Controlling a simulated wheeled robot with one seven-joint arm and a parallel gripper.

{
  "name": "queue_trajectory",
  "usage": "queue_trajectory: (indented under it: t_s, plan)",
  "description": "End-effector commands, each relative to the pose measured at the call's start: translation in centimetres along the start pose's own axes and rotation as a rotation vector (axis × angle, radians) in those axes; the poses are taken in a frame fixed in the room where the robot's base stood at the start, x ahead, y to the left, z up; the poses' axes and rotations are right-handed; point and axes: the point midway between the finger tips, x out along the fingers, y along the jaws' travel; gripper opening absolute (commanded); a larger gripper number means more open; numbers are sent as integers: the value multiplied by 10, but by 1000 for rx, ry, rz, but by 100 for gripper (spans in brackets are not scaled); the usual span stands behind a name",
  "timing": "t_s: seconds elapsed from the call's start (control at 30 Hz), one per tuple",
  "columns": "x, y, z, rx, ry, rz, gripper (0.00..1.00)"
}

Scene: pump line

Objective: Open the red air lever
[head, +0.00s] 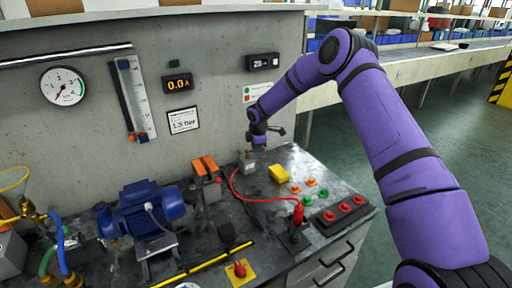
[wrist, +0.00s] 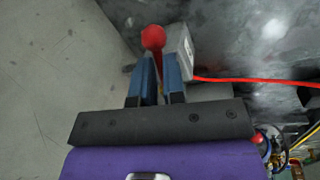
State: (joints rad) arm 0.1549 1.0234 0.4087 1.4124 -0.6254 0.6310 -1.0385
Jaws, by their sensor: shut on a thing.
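The red air lever shows in the wrist view as a round red knob (wrist: 153,37) beside a grey valve box (wrist: 180,48). My gripper (wrist: 160,66) has its two blue fingers close together at the lever, just below the knob in the picture. It is shut on the lever, though the stem between the fingers is mostly hidden. In the head view my gripper (head: 254,147) reaches down to the grey valve box (head: 248,162) at the back of the bench. The lever itself is hidden there.
A red hose (head: 270,198) runs from the valve box to a red fitting (head: 298,213). An orange-topped unit (head: 205,168) and a blue pump motor (head: 140,210) stand to the left. The wall is close behind.

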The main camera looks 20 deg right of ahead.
Motion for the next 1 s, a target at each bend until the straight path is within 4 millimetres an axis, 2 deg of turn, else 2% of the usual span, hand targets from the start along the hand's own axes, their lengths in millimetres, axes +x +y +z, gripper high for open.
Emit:
queue_trajectory:
  t_s: [0.03,0.27,1.0]
  plan:
    - [-1,-1,5,44,-18,2,0]
    - [-3,-10,3,261,-61,1,0]
    - [-6,-35,-16,945,-199,-1,0]
